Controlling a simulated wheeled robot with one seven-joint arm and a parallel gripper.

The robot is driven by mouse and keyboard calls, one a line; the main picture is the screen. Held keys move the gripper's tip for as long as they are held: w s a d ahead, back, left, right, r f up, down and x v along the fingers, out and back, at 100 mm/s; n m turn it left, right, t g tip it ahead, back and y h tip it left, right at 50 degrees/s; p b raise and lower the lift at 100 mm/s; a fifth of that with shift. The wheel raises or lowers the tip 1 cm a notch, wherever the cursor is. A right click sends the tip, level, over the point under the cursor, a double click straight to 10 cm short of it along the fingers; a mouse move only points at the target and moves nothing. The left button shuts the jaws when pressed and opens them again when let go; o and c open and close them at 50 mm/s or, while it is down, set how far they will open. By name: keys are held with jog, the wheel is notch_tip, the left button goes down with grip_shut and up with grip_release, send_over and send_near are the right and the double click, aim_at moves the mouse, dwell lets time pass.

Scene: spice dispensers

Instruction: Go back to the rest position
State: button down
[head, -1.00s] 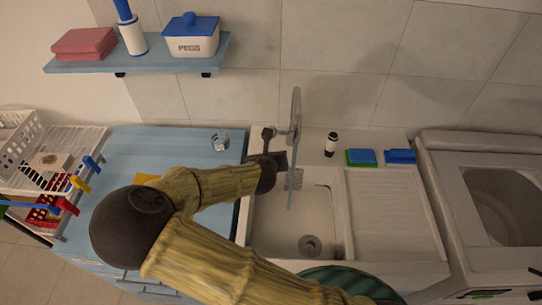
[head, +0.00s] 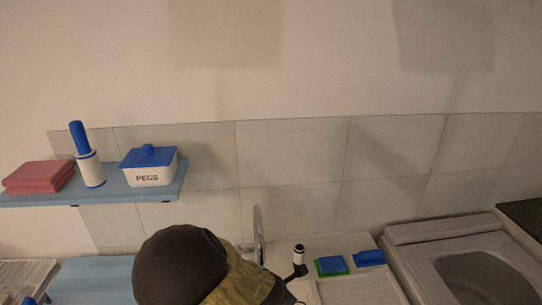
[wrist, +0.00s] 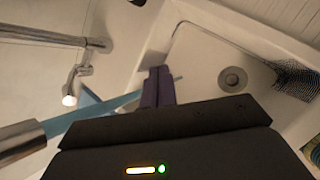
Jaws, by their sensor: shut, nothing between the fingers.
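My gripper (wrist: 158,88) shows in the wrist view as two dark purple fingers, pressed together with nothing between them. It points over the pale sink basin (wrist: 205,70), near the round drain (wrist: 232,79). In the head view my arm's dark joint and yellowish link fill the bottom centre. The gripper's fingers cannot be made out there.
A metal tap (wrist: 83,70) and a bluish strip (wrist: 95,113) lie left of my fingers.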

jog(key=s+d+r+m+g+y, duration=0.1)
jog(key=s+d+r+m, duration=0.5)
jog(key=m, duration=0.7)
jog(key=s+d+r+m+g+y, duration=0.1)
jog(key=s+d+r+m+g, duration=0.2)
jog(key=m, duration=1)
jog(key=s+d+r, duration=0.3)
jog(key=s+d, duration=0.1)
jog(key=shift+s+m, duration=0.25)
jog(key=shift+m, duration=0.05)
jog(key=shift+w+d, duration=0.1)
